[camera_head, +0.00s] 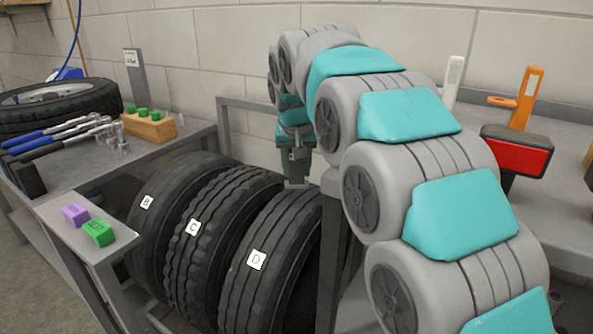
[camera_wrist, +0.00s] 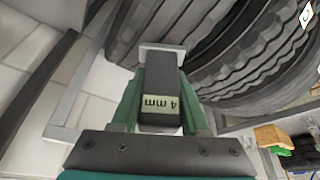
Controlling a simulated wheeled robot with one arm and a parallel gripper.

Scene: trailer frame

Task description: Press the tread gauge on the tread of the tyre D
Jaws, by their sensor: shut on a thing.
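Tyre D (camera_head: 238,282) stands upright in the rack, rightmost of the lettered tyres, its white tag facing the head camera. My gripper (camera_head: 297,168) is above the far upper part of tyre D in the head view. In the wrist view my gripper (camera_wrist: 160,92) has green fingers shut on the tread gauge (camera_wrist: 158,82), a dark block with a pale foot plate at its far end. The gauge's display reads "4 mm". Ribbed tyre tread lies just beyond and right of the foot plate; I cannot tell whether they touch.
Tyre C (camera_head: 188,262) and tyre B (camera_head: 143,235) stand left of tyre D. A side shelf holds a purple block (camera_head: 75,213) and a green block (camera_head: 98,232). A left bench carries tools and a lying tyre (camera_head: 62,101). A red-headed mallet (camera_head: 517,150) stands right of my arm.

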